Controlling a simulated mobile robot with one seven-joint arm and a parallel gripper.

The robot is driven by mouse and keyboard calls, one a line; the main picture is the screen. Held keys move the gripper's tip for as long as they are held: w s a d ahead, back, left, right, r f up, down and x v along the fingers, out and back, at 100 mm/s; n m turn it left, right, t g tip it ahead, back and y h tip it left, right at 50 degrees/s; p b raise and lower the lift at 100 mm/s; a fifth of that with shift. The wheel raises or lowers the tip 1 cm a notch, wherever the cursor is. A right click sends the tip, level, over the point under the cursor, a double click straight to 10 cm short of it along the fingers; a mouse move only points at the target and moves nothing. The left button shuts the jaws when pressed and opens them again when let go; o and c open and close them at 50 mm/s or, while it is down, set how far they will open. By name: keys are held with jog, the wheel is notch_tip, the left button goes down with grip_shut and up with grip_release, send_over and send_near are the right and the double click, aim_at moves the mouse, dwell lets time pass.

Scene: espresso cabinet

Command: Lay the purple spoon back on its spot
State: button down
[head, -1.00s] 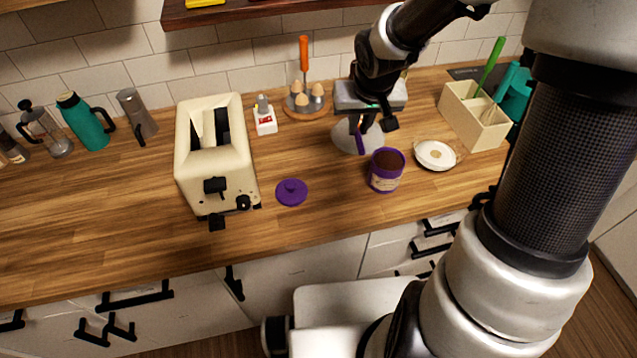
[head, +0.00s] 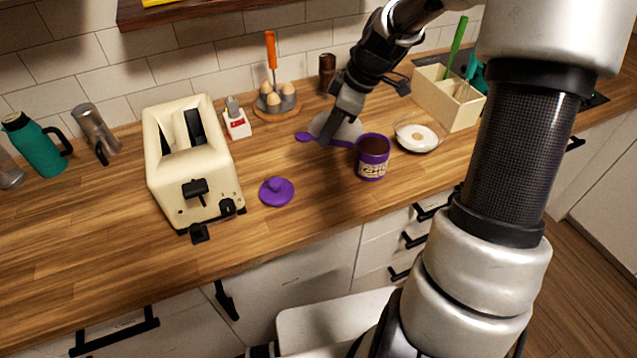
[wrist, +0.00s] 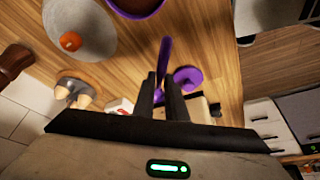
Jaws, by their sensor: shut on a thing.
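The purple spoon (head: 303,136) is level, left of the purple jar (head: 373,158), with its bowl to the left and its handle toward the jar. My gripper (head: 326,134) points down and is shut on the spoon's handle. In the wrist view the spoon (wrist: 165,52) stretches out from between my fingertips (wrist: 160,82). I cannot tell whether the spoon touches the counter. The open jar shows dark brown contents. Its purple lid (head: 277,192) lies on the counter in front of the spoon. No marked spot for the spoon is visible.
A grey round piece (wrist: 85,25) with an orange knob sits close behind my gripper. The cream toaster (head: 190,165), egg holder (head: 277,103), white dish (head: 416,137) and utensil box (head: 447,97) stand around. Counter right of the lid is clear.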

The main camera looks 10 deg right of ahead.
jog(key=f+n+g+b, duration=0.1)
jog(key=f+n, duration=0.1)
jog(key=f, duration=0.1)
jog(key=w+a+f+n+g+b, duration=0.1)
jog(key=f+n, duration=0.2)
jog(key=f, duration=0.1)
jog(key=f+n+b, duration=0.1)
jog(key=f+n, duration=0.1)
jog(key=f, duration=0.2)
jog(key=shift+w+a+f+g, duration=0.15)
jog(key=shift+a+g, duration=0.05)
jog(key=shift+g, duration=0.2)
jog(key=shift+f, duration=0.15)
jog(key=c, duration=1.8)
grip_release()
jog(key=v, duration=1.2)
jog(key=shift+d, duration=0.15)
